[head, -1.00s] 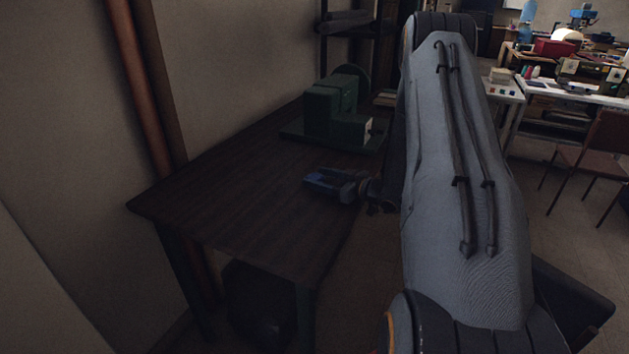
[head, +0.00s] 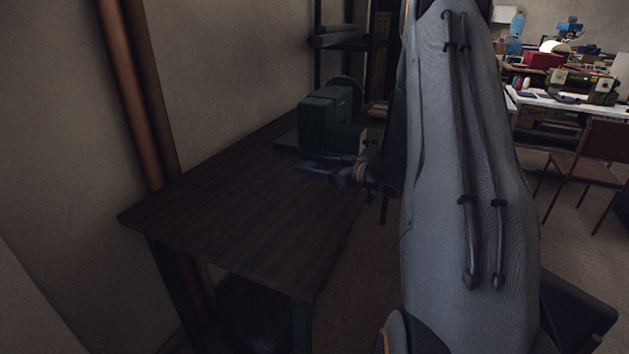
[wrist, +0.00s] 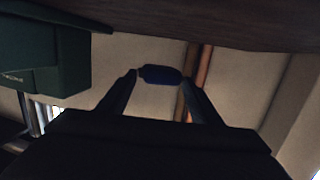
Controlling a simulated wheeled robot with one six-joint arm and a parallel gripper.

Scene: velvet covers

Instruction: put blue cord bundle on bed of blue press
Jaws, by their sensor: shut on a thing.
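My gripper (head: 335,171) is over the far part of the dark wooden table, close in front of the green machine. In the wrist view its two fingers (wrist: 160,78) close on a dark blue bundle (wrist: 160,75), the blue cord bundle. In the head view the bundle (head: 318,168) is dim and partly covered by the fingers. I cannot tell how far it is above the table. A small blue machine (head: 570,27) stands far off at the upper right, perhaps the blue press; its bed cannot be made out.
The green machine (head: 325,120) stands on the back of the table (head: 235,205), beside the wall. A copper pipe (head: 135,90) runs up the wall at left. The table's front is clear. A chair (head: 592,165) and a cluttered white table (head: 570,103) are at right.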

